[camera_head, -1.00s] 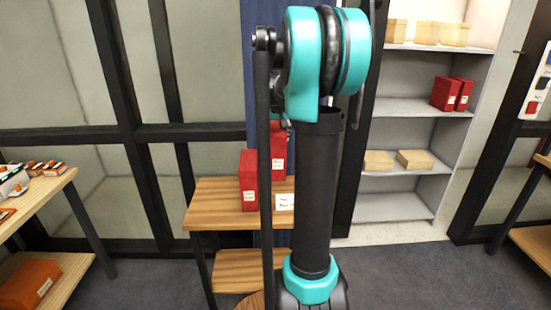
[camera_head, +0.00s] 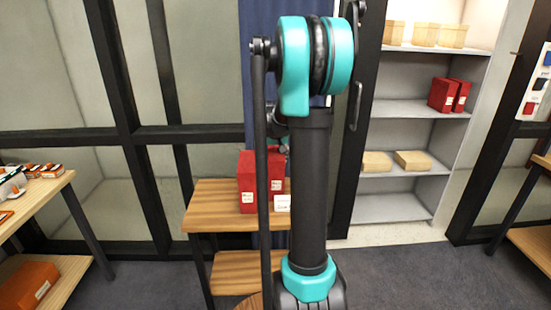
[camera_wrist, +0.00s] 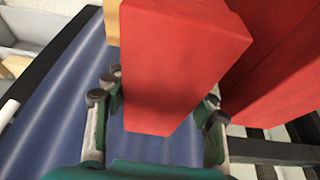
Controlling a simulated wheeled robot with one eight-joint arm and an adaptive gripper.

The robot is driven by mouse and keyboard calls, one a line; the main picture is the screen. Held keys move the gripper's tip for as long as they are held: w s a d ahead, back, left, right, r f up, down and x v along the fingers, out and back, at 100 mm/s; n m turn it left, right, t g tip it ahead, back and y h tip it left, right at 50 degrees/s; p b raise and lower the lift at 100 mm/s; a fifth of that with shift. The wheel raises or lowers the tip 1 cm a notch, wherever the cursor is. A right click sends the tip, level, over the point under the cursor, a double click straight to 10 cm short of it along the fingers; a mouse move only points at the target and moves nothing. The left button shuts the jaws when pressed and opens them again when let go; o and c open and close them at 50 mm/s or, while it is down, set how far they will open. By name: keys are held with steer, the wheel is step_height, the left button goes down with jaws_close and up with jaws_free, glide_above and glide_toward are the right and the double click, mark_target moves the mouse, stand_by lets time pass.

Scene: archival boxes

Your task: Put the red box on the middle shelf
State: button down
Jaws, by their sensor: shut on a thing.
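One red box (camera_head: 276,165) with a white label is at my gripper (camera_wrist: 158,102), beside another red box (camera_head: 247,180) on the small wooden table (camera_head: 222,202). In the wrist view, my gripper is shut on the red box (camera_wrist: 170,70), with fingers on both sides. The other red box (camera_wrist: 275,65) is close on the right there. My arm hides part of both boxes in the head view; I cannot tell whether the held one touches the table. The middle shelf (camera_head: 400,108) of the grey shelving holds two red boxes (camera_head: 442,95) at its right end.
Tan boxes stand on the shelves above (camera_head: 425,34) and below (camera_head: 376,162). The middle shelf's left part is bare. A white card (camera_head: 282,208) is at the small table's front. A dark door frame (camera_head: 362,120) borders the shelving. A wooden table (camera_head: 40,190) stands at left.

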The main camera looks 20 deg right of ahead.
steer(key=shift+f, duration=0.1)
steer(key=c, duration=0.6)
jaws_free()
steer(key=shift+o, duration=0.2)
